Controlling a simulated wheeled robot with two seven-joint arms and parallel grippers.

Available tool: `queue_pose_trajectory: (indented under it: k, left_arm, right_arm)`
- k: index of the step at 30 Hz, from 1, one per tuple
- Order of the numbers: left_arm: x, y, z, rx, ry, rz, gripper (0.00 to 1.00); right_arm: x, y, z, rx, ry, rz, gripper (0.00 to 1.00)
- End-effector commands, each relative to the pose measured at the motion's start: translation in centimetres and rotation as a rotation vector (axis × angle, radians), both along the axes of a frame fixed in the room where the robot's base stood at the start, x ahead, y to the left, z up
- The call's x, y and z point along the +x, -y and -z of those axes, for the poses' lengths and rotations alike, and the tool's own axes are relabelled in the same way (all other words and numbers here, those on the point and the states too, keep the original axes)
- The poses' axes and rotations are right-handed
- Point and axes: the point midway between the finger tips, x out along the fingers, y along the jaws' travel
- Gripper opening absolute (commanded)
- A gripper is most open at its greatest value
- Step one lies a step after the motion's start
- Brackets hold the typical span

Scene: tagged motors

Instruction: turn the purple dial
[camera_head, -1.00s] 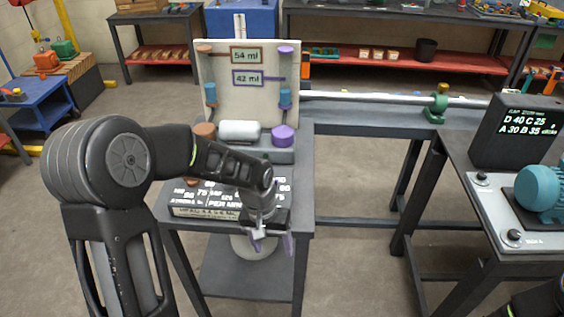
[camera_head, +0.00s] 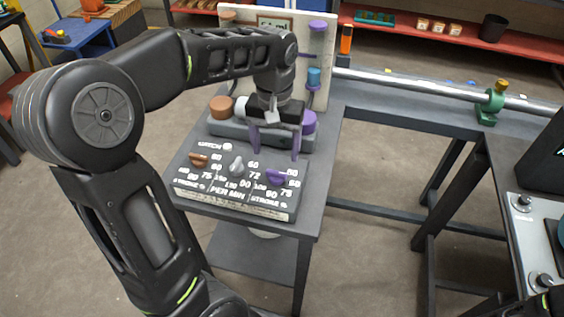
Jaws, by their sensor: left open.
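The purple dial (camera_head: 278,177) is the right one of three dials on the black dial box (camera_head: 230,213), which has white numbers and stands on a grey table. My left gripper (camera_head: 274,143) is open, with two purple fingers pointing down. It hangs over the back part of the box, behind the purple dial in the picture, and looks apart from it. The exact height of the fingertips above the box is hard to tell. My right gripper is not in view.
An orange dial (camera_head: 199,160) and a grey dial (camera_head: 236,166) sit left of the purple one. Behind the box is a pump unit with a brown knob (camera_head: 221,107) and a purple knob (camera_head: 309,122). An upright board (camera_head: 240,50) stands behind that.

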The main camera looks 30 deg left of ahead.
Motion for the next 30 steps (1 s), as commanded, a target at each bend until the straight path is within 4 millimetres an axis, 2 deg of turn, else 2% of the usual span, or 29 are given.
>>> queue_pose_trajectory:
  k: [8,11,21,25,30]
  left_arm:
    - [0.0,0.0,0.6,-0.001,-0.002,0.001,0.71]
    - [0.0,0.0,1.5,0.000,-0.003,0.001,0.71]
    - [-0.1,0.1,6.6,-0.002,-0.005,0.001,0.71]
    - [0.0,0.0,7.6,-0.002,-0.003,0.000,0.71]
    - [0.0,0.0,7.9,-0.001,0.000,0.000,0.71]
  right_arm:
    - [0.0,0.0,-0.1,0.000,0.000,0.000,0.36]
    - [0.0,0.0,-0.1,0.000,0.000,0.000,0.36]
    - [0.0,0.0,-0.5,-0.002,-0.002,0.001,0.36]
    - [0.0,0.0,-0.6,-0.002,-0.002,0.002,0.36]
    - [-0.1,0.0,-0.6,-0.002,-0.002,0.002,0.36]
